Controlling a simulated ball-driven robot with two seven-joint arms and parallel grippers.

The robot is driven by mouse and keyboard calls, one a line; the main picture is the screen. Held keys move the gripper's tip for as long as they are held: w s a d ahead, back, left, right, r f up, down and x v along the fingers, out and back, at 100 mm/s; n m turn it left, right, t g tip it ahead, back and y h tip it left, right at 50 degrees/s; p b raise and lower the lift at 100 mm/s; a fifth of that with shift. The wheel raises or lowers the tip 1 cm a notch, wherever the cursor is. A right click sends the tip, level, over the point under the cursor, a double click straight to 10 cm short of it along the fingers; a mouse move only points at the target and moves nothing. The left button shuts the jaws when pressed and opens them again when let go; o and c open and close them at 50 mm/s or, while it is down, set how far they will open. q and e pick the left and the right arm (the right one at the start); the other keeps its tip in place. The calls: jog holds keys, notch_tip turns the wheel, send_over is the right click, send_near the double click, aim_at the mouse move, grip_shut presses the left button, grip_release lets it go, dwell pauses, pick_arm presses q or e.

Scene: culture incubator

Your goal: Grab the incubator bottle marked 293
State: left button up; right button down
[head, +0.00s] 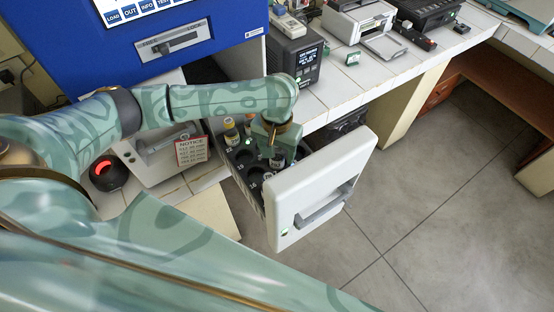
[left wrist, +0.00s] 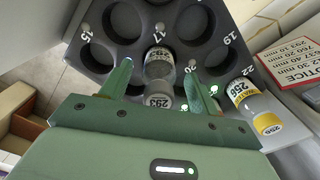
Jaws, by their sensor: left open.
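The bottle marked 293 (left wrist: 158,72) stands in a hole of the dark rack in the left wrist view, a clear bottle with a white label. My left gripper (left wrist: 160,84) is open, with one finger on each side of this bottle. I cannot tell whether the fingers touch it. In the head view my left gripper (head: 274,143) points down into the open drawer (head: 306,196), and the hand partly hides the bottles there. My right gripper does not show.
A bottle marked 256 (left wrist: 252,106) with a yellow end stands to the right in the rack (left wrist: 120,54). Several other numbered holes are empty. A notice card (head: 192,151) stands left of the drawer. The blue incubator (head: 150,45) is behind, and the floor right of the drawer is clear.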

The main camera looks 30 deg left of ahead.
pick_arm(q)
jog(key=shift+f, duration=0.1)
jog(key=c, duration=1.2)
jog(key=shift+o, duration=0.2)
